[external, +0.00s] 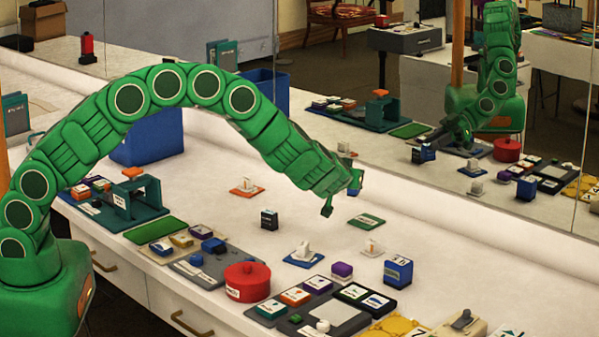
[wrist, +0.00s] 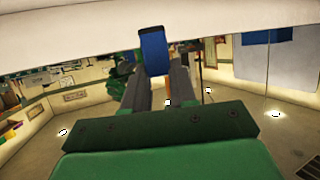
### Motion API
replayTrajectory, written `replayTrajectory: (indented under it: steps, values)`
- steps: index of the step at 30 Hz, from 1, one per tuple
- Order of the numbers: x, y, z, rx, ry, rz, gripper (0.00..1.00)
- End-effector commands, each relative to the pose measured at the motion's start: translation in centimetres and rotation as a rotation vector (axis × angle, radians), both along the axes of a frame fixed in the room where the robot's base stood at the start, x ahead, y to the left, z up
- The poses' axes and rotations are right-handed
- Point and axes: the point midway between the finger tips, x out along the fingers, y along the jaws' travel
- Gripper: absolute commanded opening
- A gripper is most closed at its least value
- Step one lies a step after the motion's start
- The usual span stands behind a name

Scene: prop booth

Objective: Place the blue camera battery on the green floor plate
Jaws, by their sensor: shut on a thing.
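My gripper (external: 342,195) hangs above the white counter in the external view, up and to the left of a small green plate (external: 366,220) with a white label. In the wrist view my gripper (wrist: 154,76) is shut on a blue block, the blue camera battery (wrist: 153,50), held at the fingertips. In the external view the battery is hard to make out at the fingers. The green plate lies flat and nothing stands on it. It cannot be made out in the wrist view.
A black block (external: 269,219) stands left of the green plate. A white piece on an orange plate (external: 247,191), one on a blue plate (external: 303,260) and a blue box (external: 398,271) stand nearby. A red round container (external: 247,282) is in front. A mirror backs the counter.

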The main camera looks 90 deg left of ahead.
Motion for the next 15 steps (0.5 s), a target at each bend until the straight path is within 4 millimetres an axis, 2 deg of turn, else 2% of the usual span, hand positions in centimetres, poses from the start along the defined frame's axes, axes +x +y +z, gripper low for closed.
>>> replayTrajectory:
  steps: [15]
  values:
    - [3.0,1.6,-4.0,0.002,0.000,0.001,0.00]
